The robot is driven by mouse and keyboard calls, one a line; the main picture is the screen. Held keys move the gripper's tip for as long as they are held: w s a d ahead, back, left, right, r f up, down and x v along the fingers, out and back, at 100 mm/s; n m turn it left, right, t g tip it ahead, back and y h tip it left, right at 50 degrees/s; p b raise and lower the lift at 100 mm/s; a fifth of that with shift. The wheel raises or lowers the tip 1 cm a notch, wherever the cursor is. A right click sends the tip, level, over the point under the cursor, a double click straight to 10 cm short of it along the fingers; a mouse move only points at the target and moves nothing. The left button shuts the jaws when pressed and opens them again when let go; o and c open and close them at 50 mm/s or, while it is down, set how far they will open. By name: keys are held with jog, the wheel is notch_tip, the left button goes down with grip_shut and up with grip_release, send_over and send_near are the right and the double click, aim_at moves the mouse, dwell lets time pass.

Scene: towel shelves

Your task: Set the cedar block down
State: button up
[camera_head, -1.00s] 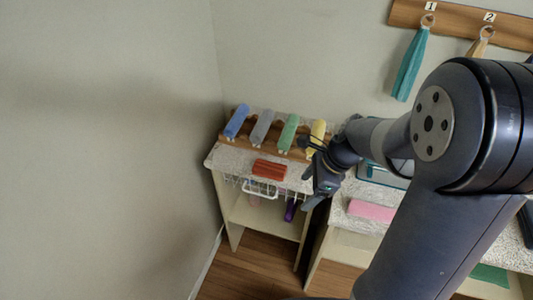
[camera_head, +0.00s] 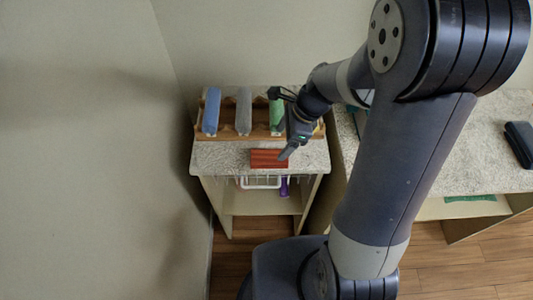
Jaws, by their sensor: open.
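The cedar block (camera_head: 262,158) is a reddish-brown, grooved block. It lies flat on the speckled top (camera_head: 215,158) of the small shelf unit, close to its front edge. My gripper (camera_head: 288,152) is open, with its fingers pointing down at the block's right end. In this view the fingertips overlap that end. I cannot tell whether they touch it. My wrist and fingers hide a little of the block's right side.
A wooden rack (camera_head: 228,134) behind the block holds blue (camera_head: 211,110), grey (camera_head: 244,110) and green (camera_head: 276,112) rolls. A white wire basket (camera_head: 262,182) hangs below the top. A wall stands close at left. A second counter (camera_head: 470,165) is at right, partly behind my arm.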

aim_at(270, 156)
jog(key=x, duration=0.8)
jog(key=shift+s, duration=0.1)
jog(key=shift+c, duration=0.4)
jog(key=c, duration=1.1)
